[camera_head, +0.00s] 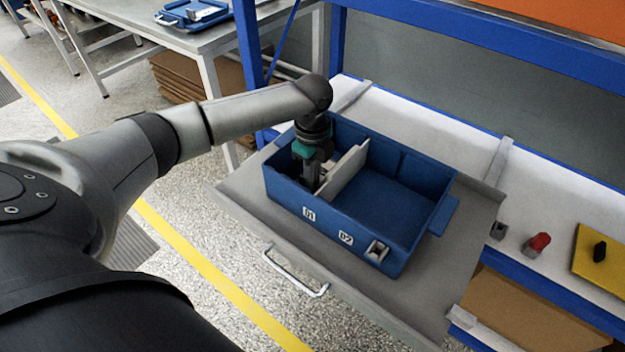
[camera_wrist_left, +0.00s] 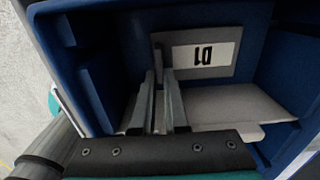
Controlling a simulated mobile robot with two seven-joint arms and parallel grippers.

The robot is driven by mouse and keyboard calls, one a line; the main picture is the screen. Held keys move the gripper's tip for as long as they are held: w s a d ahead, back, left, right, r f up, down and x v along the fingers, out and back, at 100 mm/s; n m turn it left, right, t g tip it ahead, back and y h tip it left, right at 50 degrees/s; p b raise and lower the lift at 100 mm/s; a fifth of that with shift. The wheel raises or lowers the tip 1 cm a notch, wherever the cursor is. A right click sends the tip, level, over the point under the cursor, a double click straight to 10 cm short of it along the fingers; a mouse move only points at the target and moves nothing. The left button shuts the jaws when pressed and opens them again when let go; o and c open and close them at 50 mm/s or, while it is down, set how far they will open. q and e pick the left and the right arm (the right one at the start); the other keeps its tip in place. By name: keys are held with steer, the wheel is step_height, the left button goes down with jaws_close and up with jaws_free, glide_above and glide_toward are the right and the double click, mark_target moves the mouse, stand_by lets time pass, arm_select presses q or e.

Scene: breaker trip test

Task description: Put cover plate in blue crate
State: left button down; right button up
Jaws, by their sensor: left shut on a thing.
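The blue crate (camera_head: 345,226) sits on a pulled-out grey shelf, labels on its front wall. My left gripper (camera_head: 315,180) points down inside its left compartment. In the left wrist view the gripper (camera_wrist_left: 158,88) is shut on a thin grey upright part, apparently of the cover plate. A grey plate with an upside-down D1 label (camera_wrist_left: 205,54) shows there inside the crate (camera_wrist_left: 95,85). A pale panel (camera_head: 347,170) stands tilted right of the gripper; I cannot tell whether it is the cover plate or a divider. My right gripper is not in view.
The crate's right compartment (camera_head: 378,203) looks empty. The grey shelf (camera_head: 425,300) has a front handle (camera_head: 298,285). On the workbench at right are a red-topped part (camera_head: 538,242) and a yellow plate (camera_head: 598,262). A blue tray (camera_head: 190,14) lies on the back table.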

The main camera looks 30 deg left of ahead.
arm_select(q)
steer(key=shift+f, duration=0.25)
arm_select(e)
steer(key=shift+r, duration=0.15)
arm_select(q)
steer(key=c, duration=0.9)
jaws_free()
steer(key=shift+c, duration=0.2)
steer(key=shift+r, duration=0.4)
step_height(320, 180, up, 11)
steer(key=p, duration=0.5)
steer(key=shift+r, duration=0.2)
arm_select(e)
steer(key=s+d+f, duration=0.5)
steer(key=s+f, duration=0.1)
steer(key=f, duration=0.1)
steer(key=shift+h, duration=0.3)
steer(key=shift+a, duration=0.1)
